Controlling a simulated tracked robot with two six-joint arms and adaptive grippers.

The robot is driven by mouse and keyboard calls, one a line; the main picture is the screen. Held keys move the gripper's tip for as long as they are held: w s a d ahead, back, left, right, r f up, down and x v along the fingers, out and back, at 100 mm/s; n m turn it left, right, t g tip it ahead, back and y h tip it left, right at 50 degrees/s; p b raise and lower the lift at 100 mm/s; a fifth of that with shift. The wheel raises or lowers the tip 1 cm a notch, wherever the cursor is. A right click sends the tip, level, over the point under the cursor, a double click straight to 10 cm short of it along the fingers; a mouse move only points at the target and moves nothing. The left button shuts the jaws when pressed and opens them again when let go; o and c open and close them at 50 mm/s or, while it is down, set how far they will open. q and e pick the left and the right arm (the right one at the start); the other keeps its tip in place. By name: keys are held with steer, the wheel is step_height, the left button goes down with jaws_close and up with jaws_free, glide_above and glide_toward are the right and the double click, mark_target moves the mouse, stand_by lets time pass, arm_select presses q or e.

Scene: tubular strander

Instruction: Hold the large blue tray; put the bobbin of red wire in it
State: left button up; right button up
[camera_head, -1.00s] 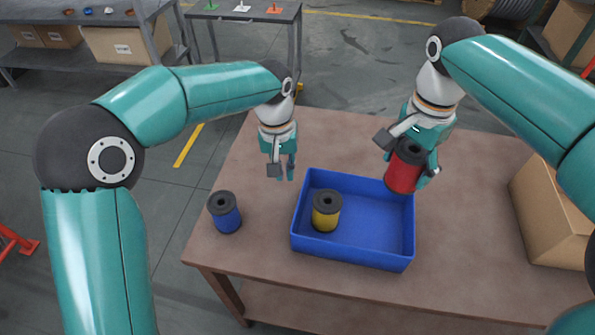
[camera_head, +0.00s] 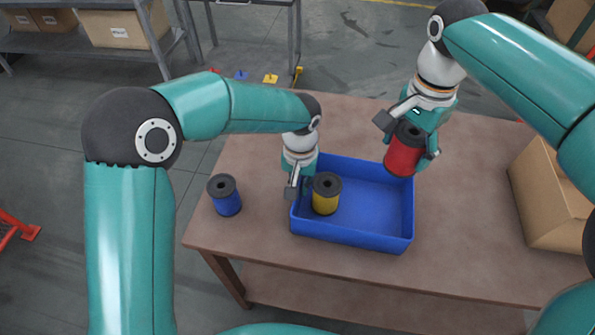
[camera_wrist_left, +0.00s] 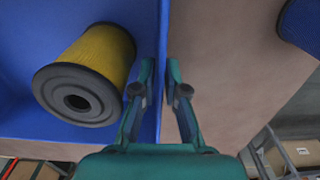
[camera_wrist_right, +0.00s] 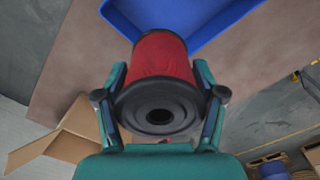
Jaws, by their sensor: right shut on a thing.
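The large blue tray (camera_head: 365,208) lies on the table, with a bobbin of yellow wire (camera_head: 325,193) standing in its left part. My left gripper (camera_head: 296,188) is at the tray's left wall. In the left wrist view its fingers (camera_wrist_left: 160,92) stand apart on either side of the wall (camera_wrist_left: 162,50), one inside and one outside. My right gripper (camera_wrist_right: 160,95) is shut on the bobbin of red wire (camera_wrist_right: 160,60), also seen in the head view (camera_head: 402,156). It holds this bobbin above the tray's far right corner.
A bobbin of blue wire (camera_head: 225,196) stands on the table (camera_head: 460,220) left of the tray. An open cardboard box (camera_head: 548,205) stands at the table's right. The table between tray and box is clear. Shelving with boxes (camera_head: 125,25) stands behind on the left.

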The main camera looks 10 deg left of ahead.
stand_by(0.3)
stand_by(0.5)
step_height(320, 180, down, 10)
steer(key=shift+r, duration=0.25)
stand_by(1.2)
steer(key=shift+s+a+f, duration=0.1)
steer(key=shift+f, duration=0.1)
stand_by(1.4)
glide_above(377, 213)
steer(key=shift+f, duration=4.45)
